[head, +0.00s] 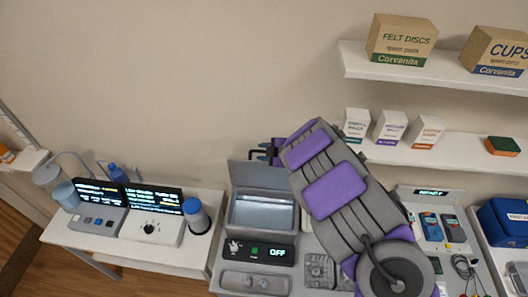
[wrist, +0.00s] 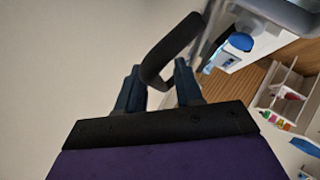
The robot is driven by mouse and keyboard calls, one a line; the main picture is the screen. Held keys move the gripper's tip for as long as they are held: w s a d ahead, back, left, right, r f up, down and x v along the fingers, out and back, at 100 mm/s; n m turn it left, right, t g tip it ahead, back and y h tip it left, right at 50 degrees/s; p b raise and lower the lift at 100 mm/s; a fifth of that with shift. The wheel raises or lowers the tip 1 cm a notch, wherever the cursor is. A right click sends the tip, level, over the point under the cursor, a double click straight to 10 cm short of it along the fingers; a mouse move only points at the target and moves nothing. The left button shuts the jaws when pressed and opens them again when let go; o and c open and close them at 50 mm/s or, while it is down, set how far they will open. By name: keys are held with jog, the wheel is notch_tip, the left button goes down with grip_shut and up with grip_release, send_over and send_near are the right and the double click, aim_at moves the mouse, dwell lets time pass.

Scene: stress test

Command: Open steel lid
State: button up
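The steel lid (head: 258,174) stands raised at the back of a steel bath (head: 262,212), whose basin is uncovered. My gripper (head: 262,152) is at the lid's upper edge in the head view, partly hidden by my arm. In the wrist view, a dark curved handle (wrist: 172,48) passes between the two fingers of my gripper (wrist: 158,84). The fingers stand apart with the handle bar between them. Whether both press on it is unclear.
The bath's front panel (head: 262,251) reads OFF. To the left, a white bench (head: 150,254) holds two display units and a blue-capped bottle (head: 196,217). Shelves with boxes (head: 402,40) are at the right. The wall above the bath is bare.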

jog(key=shift+d, duration=0.1)
jog(key=b+v, duration=0.1)
jog(key=v, duration=0.6)
dwell(0.4)
jog(key=shift+s, duration=0.1)
